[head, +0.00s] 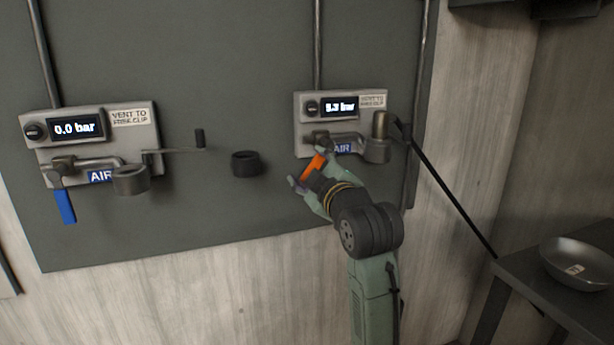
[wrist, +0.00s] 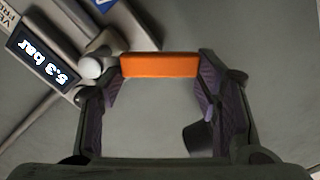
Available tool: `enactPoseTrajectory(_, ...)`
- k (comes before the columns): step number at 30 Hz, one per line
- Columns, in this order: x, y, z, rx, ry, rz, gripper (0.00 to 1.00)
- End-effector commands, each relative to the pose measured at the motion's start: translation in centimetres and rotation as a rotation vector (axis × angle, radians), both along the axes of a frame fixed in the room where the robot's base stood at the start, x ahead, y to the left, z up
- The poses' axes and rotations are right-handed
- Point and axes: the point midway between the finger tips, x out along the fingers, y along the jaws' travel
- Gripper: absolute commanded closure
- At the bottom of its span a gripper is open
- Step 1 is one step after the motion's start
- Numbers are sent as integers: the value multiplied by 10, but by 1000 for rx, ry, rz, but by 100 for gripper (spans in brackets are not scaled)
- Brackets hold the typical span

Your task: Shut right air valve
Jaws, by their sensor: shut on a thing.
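The right air valve unit (head: 303,103) is a grey panel on the dark board, with a display (head: 339,107) reading about 5.3 bar. The display also shows, turned over, in the wrist view (wrist: 43,60). Its orange valve handle (head: 315,163) slants down to the left below the panel. My gripper (head: 307,178) is at this handle. In the wrist view the orange handle (wrist: 160,65) spans between my two fingertips, which are shut on its ends.
The left unit (head: 88,147) reads 0.0 bar, and its blue handle (head: 65,206) hangs down. A black round holder (head: 246,163) sits between the units. The board below the units is clear.

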Motion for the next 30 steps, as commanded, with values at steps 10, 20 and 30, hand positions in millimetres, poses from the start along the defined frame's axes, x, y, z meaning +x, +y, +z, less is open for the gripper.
enactPoseTrajectory(10, 5, -15, -15, -308, -102, -1, 93)
enactPoseTrajectory(20, 9, -27, -19, -522, -171, -1, 93)
enactPoseTrajectory(30, 10, -32, -18, -617, -202, 0, 93)
